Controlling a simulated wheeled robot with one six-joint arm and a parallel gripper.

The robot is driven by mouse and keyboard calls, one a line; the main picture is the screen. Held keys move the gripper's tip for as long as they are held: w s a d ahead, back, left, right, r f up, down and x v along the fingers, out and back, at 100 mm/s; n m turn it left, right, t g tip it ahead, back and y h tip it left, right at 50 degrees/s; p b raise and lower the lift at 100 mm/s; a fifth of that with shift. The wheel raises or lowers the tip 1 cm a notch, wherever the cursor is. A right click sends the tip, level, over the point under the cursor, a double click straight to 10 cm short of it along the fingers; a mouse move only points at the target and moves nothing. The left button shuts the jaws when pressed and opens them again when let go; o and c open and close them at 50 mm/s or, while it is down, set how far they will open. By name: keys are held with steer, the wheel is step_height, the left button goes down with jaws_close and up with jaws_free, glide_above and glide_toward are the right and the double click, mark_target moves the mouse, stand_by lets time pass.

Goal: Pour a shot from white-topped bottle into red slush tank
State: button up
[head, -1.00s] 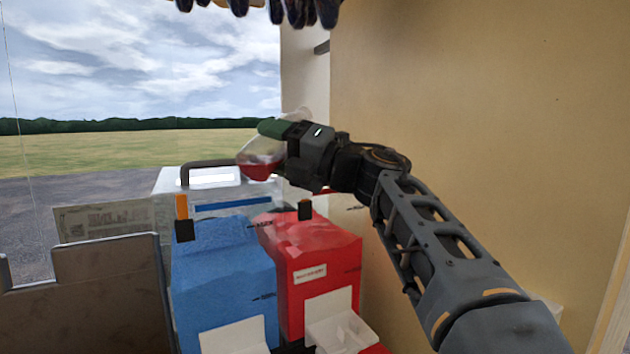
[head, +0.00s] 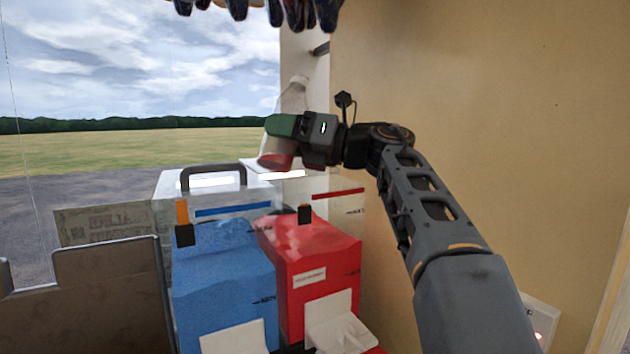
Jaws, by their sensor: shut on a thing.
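My gripper (head: 282,126) is shut on a clear bottle (head: 292,98) with a whitish top (head: 300,80). The bottle leans slightly, its top up and to the right, and red liquid (head: 275,160) shows in its lower end. The gripper's fingers hide its middle. The red slush tank (head: 310,256) stands below and nearer, with a black piece on its top edge. The bottle is above and behind this tank's front part, apart from it as far as I can see. The tank's opening cannot be made out.
A blue slush tank (head: 225,285) stands left of the red one, with an orange-and-black handle (head: 184,222). Clear housings with lit white strips and a dark handle (head: 212,168) are behind. A brown panel (head: 110,290) is at left, a tan wall (head: 480,110) at right. Dark things hang above.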

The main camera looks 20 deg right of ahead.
steer(key=shift+f+n+p, duration=0.2)
steer(key=shift+n+p, duration=0.2)
steer(key=shift+n, duration=0.5)
steer(key=shift+w+f+n+g+h, duration=0.2)
steer(key=shift+n+g+h, duration=0.1)
steer(key=shift+n, duration=0.3)
steer(key=shift+d+f+n+b, duration=0.15)
steer(key=shift+f+n+b, duration=0.1)
steer(key=shift+n+b, duration=0.25)
steer(key=shift+w+d+r+n+h+p, duration=0.15)
steer(key=shift+r+n+p, duration=0.2)
steer(key=shift+n, duration=0.25)
steer(key=shift+w+d+r+n+h+p, duration=0.15)
steer(key=shift+r+n+p, duration=0.15)
steer(key=shift+n, duration=0.3)
steer(key=shift+a+f, duration=0.1)
steer(key=shift+s+a+g, duration=0.15)
steer(key=shift+g, duration=0.25)
